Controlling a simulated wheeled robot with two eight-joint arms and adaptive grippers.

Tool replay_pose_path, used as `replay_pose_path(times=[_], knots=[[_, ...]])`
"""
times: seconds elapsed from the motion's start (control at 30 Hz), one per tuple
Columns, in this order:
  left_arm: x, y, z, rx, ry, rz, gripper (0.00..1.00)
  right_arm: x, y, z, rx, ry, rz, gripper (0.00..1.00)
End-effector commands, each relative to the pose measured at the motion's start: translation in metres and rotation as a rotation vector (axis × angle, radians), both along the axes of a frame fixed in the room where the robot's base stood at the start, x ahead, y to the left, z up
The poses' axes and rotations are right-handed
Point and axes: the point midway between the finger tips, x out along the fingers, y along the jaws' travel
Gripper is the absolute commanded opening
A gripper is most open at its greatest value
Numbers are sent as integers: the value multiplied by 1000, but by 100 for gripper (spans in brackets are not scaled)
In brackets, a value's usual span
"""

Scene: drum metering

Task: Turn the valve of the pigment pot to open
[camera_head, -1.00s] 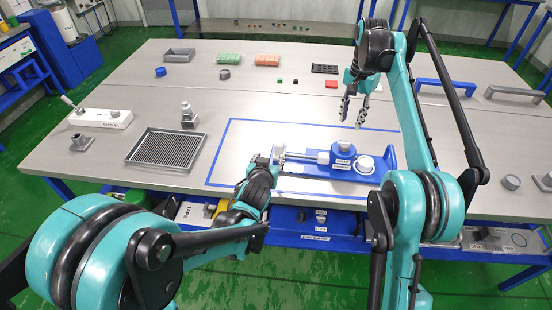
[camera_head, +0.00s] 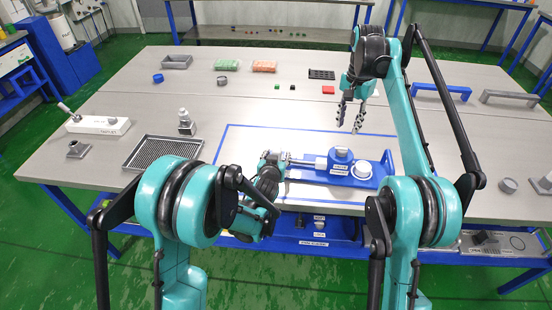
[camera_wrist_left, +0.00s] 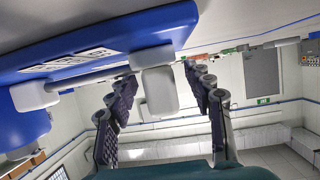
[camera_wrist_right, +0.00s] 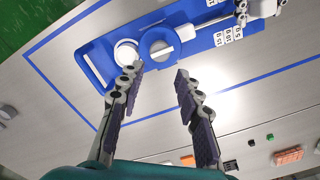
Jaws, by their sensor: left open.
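The blue metering device (camera_head: 310,174) lies in the blue-outlined area. My left gripper (camera_head: 280,160) is at the device's left end. In the left wrist view its open fingers (camera_wrist_left: 167,110) stand either side of a white block (camera_wrist_left: 155,85) on a rod; contact is unclear. My right gripper (camera_head: 352,112) is open and empty behind the pot; its fingers (camera_wrist_right: 155,90) also show in the right wrist view.
A dark grated tray (camera_head: 160,152) and a small metal fitting (camera_head: 186,122) are left of the outlined area. Green blocks (camera_head: 227,64), orange blocks (camera_head: 264,66) and a black rack (camera_head: 321,74) lie at the back. The table between is mostly clear.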

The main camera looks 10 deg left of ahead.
Motion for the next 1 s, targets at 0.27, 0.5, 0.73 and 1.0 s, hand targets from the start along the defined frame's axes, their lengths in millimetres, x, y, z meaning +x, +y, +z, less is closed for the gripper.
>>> replay_pose_path(times=[0.27,0.5,0.73,1.0], knots=[[0,0,0,0,0,0,39,0,0,0,0,0,0,34],[0,0,0,-1,0,0,0,0,0,0,0,0,0,34],[0,0,0,-1,0,0,0,1,0,14,0,0,-126,52],[0,0,0,-1,0,0,0,1,0,8,0,0,-192,52]])
